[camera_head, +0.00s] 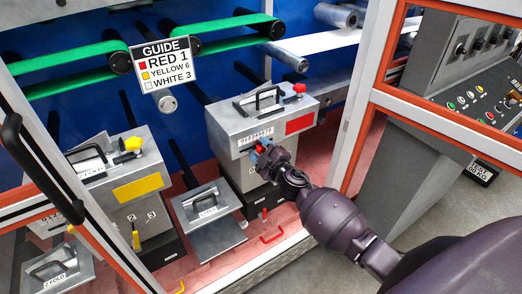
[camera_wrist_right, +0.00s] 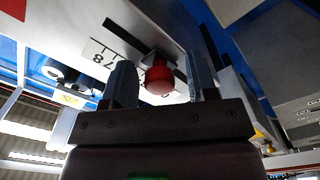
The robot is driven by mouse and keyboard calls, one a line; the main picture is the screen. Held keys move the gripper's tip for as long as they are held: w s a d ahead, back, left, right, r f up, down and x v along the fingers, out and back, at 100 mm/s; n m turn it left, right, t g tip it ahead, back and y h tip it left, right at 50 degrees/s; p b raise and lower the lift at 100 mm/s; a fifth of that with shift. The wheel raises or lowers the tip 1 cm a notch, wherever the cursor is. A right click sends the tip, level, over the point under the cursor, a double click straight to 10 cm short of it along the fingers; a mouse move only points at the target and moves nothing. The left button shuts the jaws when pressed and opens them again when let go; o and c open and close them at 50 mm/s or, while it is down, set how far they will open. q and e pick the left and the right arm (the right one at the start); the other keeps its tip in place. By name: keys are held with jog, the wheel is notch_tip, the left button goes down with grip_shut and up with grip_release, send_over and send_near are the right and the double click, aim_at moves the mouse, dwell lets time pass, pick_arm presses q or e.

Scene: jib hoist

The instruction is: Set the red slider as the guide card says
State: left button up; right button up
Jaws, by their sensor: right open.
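The guide card (camera_head: 165,62) reads RED 1, YELLOW 6, WHITE 3. The red slider (camera_head: 259,147) is a small red knob on the front of the grey box with the red label (camera_head: 299,125); a number scale (camera_head: 256,135) is above it. My right gripper (camera_head: 265,153) is at the knob. In the right wrist view the round red knob (camera_wrist_right: 158,76) sits between the two open fingers (camera_wrist_right: 161,84), with gaps visible on both sides. The digits 8 and 7 show beside it; the knob and finger hide nearby marks, so its exact setting is unclear. My left gripper is not in view.
A grey box with a yellow label (camera_head: 137,188) stands to the left. A grey tray with a handle (camera_head: 207,215) lies between the boxes. An orange-edged frame (camera_head: 352,130) and a control panel (camera_head: 480,95) are at the right.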

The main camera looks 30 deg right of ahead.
aim_at(246, 149)
grip_shut()
jog(key=shift+s+a, duration=0.15)
jog(key=shift+a, duration=1.75)
grip_release()
jog(key=shift+d, duration=0.1)
jog(key=s, duration=1)
jog(key=shift+s+d, duration=0.4)
jog(key=shift+d, duration=0.05)
